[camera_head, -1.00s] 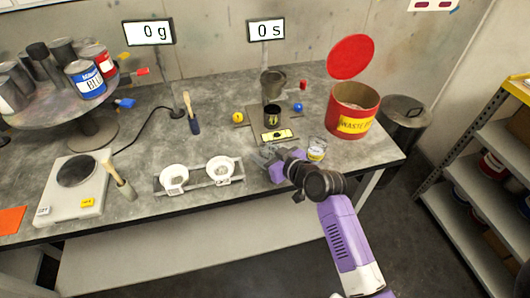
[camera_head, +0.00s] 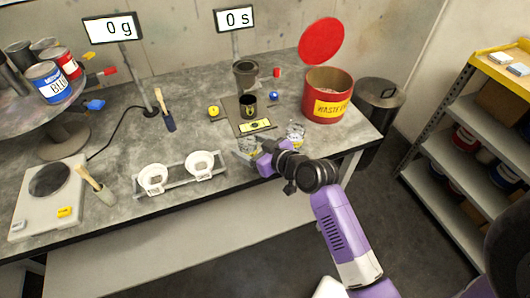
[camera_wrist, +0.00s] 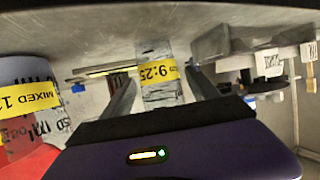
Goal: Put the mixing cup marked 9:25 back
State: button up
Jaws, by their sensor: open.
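The mixing cup marked 9:25 (camera_wrist: 160,72) is a clear cup with a yellow label, upside down in the wrist view. It stands between the fingers of my gripper (camera_wrist: 158,92), which is open. I cannot tell whether a finger touches it. In the head view my gripper (camera_head: 252,150) is low over the front of the bench, and the cup there is mostly hidden. A second cup (camera_wrist: 32,100), with a yellow label reading MIXED and a partly cut-off number, is at the left of the wrist view. In the head view a clear cup (camera_head: 296,134) stands just right of my gripper.
Behind my gripper a dark cup (camera_head: 248,106) stands on a plate with a yellow label. A red waste bin (camera_head: 327,103) is to the right. Bare bench lies between.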

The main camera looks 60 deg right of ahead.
jog(key=b+v, duration=0.1)
jog(key=v, duration=0.8)
jog(key=s+a+f, duration=0.4)
jog(key=s+a, duration=0.6)
jog(key=s+a+r+n+t+y, duration=0.1)
jog(key=s+a+r+n+y, duration=0.1)
jog(key=s+a+r, duration=0.5)
jog(key=s+a, duration=0.2)
jog(key=s, duration=0.2)
jog(key=shift+s+a+r+t+y, duration=0.15)
jog(key=shift+s+a+t+y, duration=0.15)
jog(key=shift+a, duration=0.05)
